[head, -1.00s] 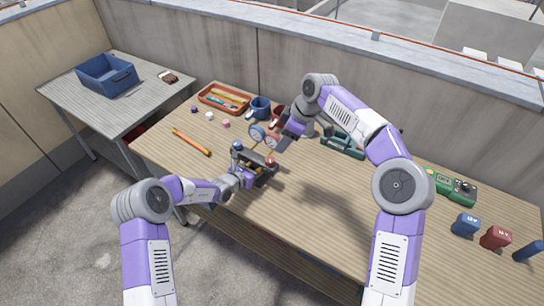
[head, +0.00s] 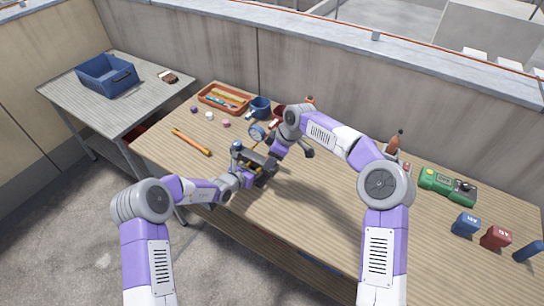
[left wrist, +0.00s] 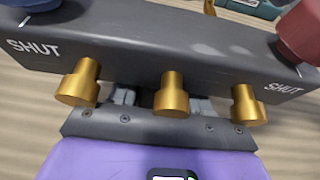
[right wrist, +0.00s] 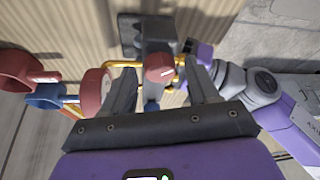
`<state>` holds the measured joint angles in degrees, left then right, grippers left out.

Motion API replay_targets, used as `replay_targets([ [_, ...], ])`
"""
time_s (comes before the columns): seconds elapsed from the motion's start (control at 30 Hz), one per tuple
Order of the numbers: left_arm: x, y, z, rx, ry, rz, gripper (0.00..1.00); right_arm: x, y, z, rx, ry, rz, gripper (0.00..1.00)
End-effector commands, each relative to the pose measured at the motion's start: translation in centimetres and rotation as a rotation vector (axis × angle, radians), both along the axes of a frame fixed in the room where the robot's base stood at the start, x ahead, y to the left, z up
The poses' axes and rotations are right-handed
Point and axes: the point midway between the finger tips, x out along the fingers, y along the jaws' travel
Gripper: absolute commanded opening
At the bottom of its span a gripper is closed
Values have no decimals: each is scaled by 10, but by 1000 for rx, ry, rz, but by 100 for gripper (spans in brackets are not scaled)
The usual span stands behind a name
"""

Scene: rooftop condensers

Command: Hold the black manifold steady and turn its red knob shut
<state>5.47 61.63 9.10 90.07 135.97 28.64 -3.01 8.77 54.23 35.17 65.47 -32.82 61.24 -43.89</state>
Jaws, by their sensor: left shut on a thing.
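The black manifold (head: 250,158) stands on the wooden bench, with a blue knob (head: 237,146) at its left end. In the left wrist view the manifold (left wrist: 160,38) has brass fittings and a SHUT label at each end; its red knob (left wrist: 302,30) is at the upper right. My left gripper (head: 244,176) is shut on the manifold's body. My right gripper (head: 273,151) is over the manifold's right end and hides the red knob in the head view. In the right wrist view the red knob (right wrist: 160,71) sits between the open fingers, with gaps on both sides.
A blue-rimmed gauge (head: 257,132) stands behind the manifold. A blue mug (head: 260,106) and an orange tray (head: 224,98) are at the back. An orange stick (head: 191,142) lies to the left. A green device (head: 447,186) is at the right. The front middle of the bench is clear.

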Motion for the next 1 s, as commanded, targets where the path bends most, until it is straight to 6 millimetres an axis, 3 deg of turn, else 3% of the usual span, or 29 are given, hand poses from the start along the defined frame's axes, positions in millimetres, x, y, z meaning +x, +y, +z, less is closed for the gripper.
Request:
replay_targets([
  [0.03, 0, 0, 0, -1, -1, 0, 0, 0, 0, 0, 0, 0, 0, 51],
  [0.33, 0, 0, 0, -1, -1, -1, 0, 0, 0, 0, 0, -1, 0, 6],
  [0.67, 0, -1, 0, -1, -1, -1, 0, 0, 0, 1, -3, -2, -56, 6],
  [1.0, 0, -1, 0, 0, -1, -1, 0, -2, 1, 1, -4, -2, -290, 6],
])
